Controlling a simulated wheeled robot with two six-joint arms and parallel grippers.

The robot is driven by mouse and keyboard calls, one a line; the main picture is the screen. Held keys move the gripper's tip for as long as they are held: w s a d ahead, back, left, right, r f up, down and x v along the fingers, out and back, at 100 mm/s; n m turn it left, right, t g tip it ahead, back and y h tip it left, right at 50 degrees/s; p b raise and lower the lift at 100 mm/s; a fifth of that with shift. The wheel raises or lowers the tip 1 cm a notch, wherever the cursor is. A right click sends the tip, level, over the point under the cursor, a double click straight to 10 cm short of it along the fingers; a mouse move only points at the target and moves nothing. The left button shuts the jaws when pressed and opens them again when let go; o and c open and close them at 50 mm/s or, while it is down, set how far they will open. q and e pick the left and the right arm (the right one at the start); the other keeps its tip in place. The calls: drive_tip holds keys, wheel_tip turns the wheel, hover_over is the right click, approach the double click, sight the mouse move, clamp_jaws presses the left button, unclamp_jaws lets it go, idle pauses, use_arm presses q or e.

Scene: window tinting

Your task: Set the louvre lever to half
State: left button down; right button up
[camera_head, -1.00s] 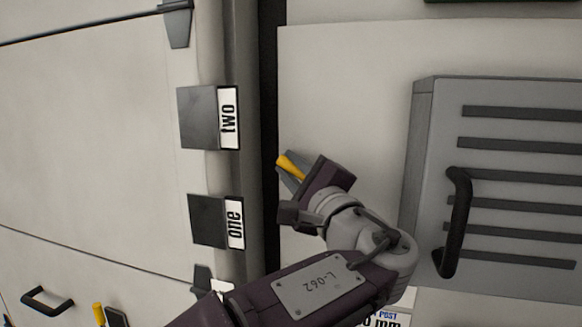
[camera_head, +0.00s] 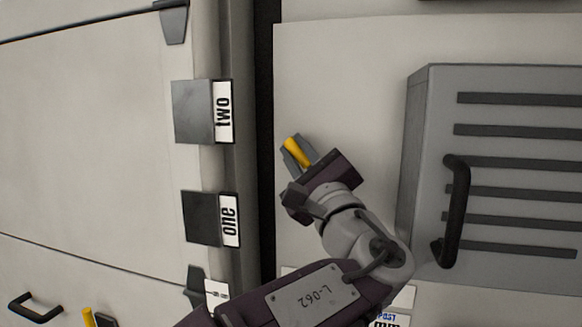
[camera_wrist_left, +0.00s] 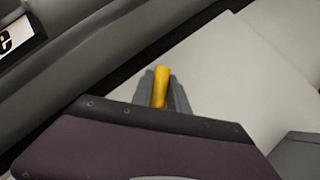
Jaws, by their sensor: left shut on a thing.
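My left gripper (camera_head: 299,153) is in front of the pale panel in the middle of the head view. Its grey fingers are shut on a short yellow lever grip (camera_head: 297,151), which tilts up and to the left. In the left wrist view the grip (camera_wrist_left: 161,87) stands between the two fingers (camera_wrist_left: 160,92). The lever's base and any position marks beside it are hidden behind my gripper and wrist, or too small to make out. My right gripper is not in view.
A grey louvred box (camera_head: 500,180) with a black handle (camera_head: 456,210) stands close right of my wrist. Dark blocks labelled "two" (camera_head: 193,112) and "one" (camera_head: 203,217) line the post at left. Another yellow piece (camera_head: 88,318) shows at lower left. The panel above my gripper is clear.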

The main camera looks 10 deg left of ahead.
use_arm(q)
drive_tip(key=shift+s+d+r+m+t+h+b, duration=0.1)
drive_tip(key=shift+d+r+m+t+b, duration=0.15)
drive_tip(key=shift+m+t, duration=0.15)
drive_tip(key=shift+d+r+m+t+h+b, duration=0.1)
drive_tip(key=shift+d+r+m+t+b, duration=0.15)
drive_tip(key=shift+m, duration=0.3)
drive_tip(key=shift+s+d+r+m+t+h+b, duration=0.1)
drive_tip(key=shift+d+r+m+t+b, duration=0.1)
drive_tip(key=shift+m+t+b, duration=0.2)
drive_tip(key=shift+r+m, duration=0.15)
drive_tip(key=shift+m, duration=0.1)
drive_tip(key=shift+r, duration=0.1)
drive_tip(key=c, duration=1.5)
unclamp_jaws()
drive_tip(key=shift+o, duration=1)
drive_tip(key=shift+w, duration=0.15)
drive_tip(key=shift+w+a+f, duration=0.1)
drive_tip(key=shift+w+f, duration=0.1)
drive_tip(key=shift+f, duration=0.15)
